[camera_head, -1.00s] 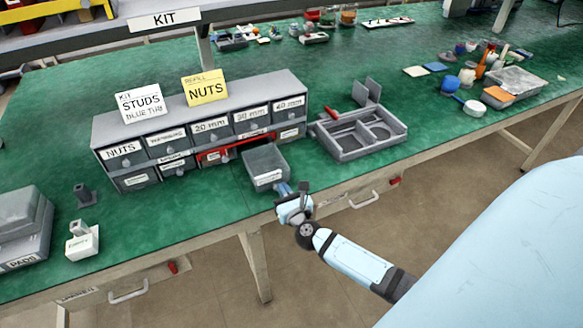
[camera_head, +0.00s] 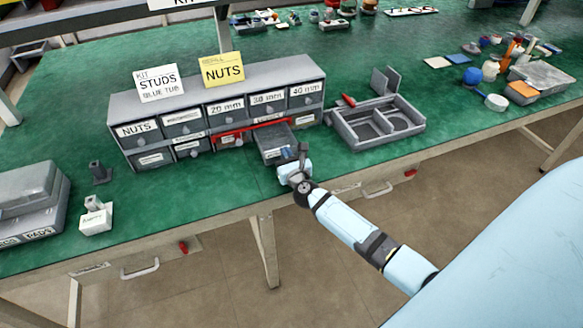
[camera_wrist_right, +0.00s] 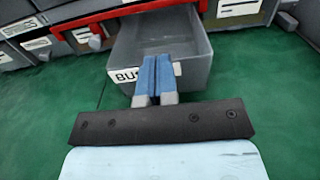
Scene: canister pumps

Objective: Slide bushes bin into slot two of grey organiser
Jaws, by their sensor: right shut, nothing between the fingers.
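The bushes bin (camera_head: 272,141) is an open grey box in front of the grey organiser (camera_head: 215,92), near the right end of a red strip. In the right wrist view the bin (camera_wrist_right: 192,48) has a white label starting "BU", partly hidden by my fingers. Its back end meets the red strip; I cannot tell how far it is inside an opening. My right gripper (camera_head: 291,152) is at the bin's front, its closed blue fingers (camera_wrist_right: 157,68) pressed together with nothing between them. The fingers overlap the front wall in view; contact is unclear. My left gripper is out of view.
The organiser's red strip (camera_head: 243,129) crosses its lower row. A divided grey tray (camera_head: 345,137) stands right of the bin. NUTS (camera_head: 222,71) and STUDS (camera_head: 157,83) cards stand on top. Green table is clear left of the bin, and its front edge is close.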

